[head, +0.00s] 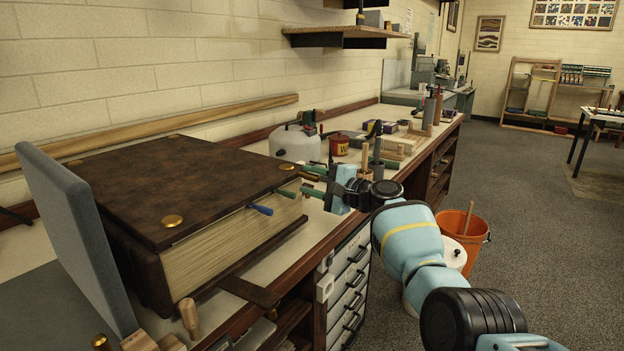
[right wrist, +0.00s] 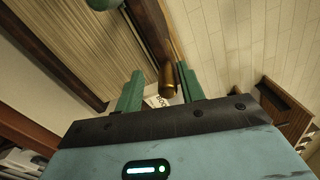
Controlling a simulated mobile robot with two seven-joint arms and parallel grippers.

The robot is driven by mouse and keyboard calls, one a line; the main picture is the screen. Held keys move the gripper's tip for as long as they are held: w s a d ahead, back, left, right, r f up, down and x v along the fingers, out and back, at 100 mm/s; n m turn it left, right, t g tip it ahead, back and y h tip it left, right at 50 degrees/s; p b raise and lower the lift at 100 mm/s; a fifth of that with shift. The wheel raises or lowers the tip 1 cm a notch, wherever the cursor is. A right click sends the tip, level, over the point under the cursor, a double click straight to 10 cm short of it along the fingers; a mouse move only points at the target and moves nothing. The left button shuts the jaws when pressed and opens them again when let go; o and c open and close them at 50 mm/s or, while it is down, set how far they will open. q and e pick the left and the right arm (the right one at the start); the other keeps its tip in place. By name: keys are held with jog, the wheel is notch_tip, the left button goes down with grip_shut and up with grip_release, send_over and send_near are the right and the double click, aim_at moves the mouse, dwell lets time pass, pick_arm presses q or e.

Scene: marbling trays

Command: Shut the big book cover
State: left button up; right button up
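The big book (head: 225,250) lies on the bench at left, with a thick block of cream pages. Its brown leather cover (head: 170,180) with brass corner studs lies over the pages, roughly flat; I cannot tell if a small gap remains. My left gripper is out of view.
A grey upright board (head: 75,235) stands at the book's left. A white jug (head: 293,143), red pot (head: 339,145) and bottles stand behind my right gripper. An orange bucket (head: 475,240) is on the floor.

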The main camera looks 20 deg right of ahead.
jog(key=shift+r, duration=0.15)
jog(key=shift+p+v, duration=0.65)
jog(key=shift+v, duration=0.15)
jog(key=p+v, duration=0.1)
jog(key=v, duration=0.5)
jog(key=shift+p, duration=0.4)
jog(key=shift+s, duration=0.1)
